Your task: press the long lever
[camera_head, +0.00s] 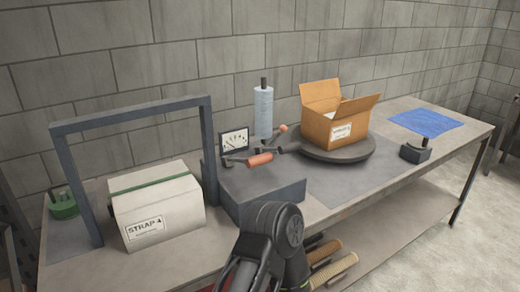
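A dark grey block (262,194) stands on the bench at the middle. Two levers with orange grips rise from its top. One lever's thick orange grip (260,160) is nearer to me and lies almost level. The other lever's smaller orange grip (284,128) points up and to the right, farther back. I cannot tell for sure which lever is longer. A dial gauge (234,142) stands at the block's back left. A dark arm link of mine rises from the bottom edge in front of the block, hiding part of its front. Neither gripper's fingertips show.
A dark frame (132,115) arches over a white strapped box (158,207) at left. A round turntable (350,152) holds an open carton (336,120) at right. A wrapped roll (263,112) stands behind. A small dark block (415,153) and a blue cloth (425,121) lie farther right.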

